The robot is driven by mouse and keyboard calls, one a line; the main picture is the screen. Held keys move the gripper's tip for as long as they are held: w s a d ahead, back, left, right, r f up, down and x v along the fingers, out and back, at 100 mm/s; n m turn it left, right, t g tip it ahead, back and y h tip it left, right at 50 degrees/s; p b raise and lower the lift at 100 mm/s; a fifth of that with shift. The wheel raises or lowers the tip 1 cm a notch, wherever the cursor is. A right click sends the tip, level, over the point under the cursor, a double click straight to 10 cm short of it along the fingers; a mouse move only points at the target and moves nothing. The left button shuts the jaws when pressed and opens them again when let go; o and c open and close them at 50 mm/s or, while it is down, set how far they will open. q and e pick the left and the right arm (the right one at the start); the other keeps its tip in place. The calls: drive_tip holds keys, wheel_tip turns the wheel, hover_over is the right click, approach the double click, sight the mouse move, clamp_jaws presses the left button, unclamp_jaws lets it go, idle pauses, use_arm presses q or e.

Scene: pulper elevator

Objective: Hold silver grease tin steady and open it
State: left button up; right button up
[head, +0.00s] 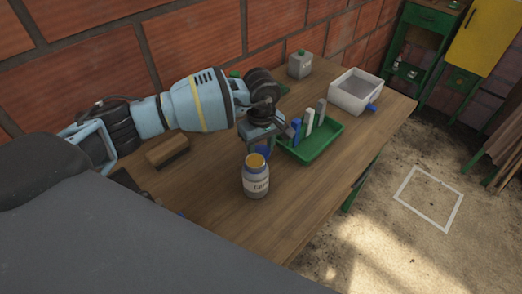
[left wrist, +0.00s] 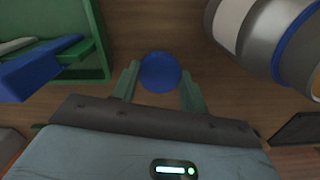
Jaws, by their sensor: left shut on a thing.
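The silver grease tin (head: 256,182) stands upright on the wooden bench, with a pale label and its top open, showing yellow-brown grease. In the left wrist view the tin (left wrist: 245,32) lies at the upper right, partly cut off. My left gripper (left wrist: 160,82) is shut on a round blue lid (left wrist: 160,68), held between its two green fingertips. In the head view the blue lid (head: 263,151) shows just behind the tin, apart from its mouth. My right gripper is not in view, and nothing is seen holding the tin.
A green tray (head: 322,149) with several upright blue, white and grey pieces stands right of my gripper. Behind are a grey box-shaped container (head: 348,103) and a small grey can (head: 300,66). A brown block (head: 167,150) lies left. Bench right of the tin is clear.

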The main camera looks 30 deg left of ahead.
sight(261, 151)
use_arm(q)
drive_tip(key=shift+f, duration=0.8)
drive_tip(key=shift+f, duration=0.1)
drive_tip(key=shift+f, duration=0.15)
drive_tip(key=o, duration=1.1)
wheel_tip(261, 151, up, 12)
drive_tip(key=shift+r, duration=0.25)
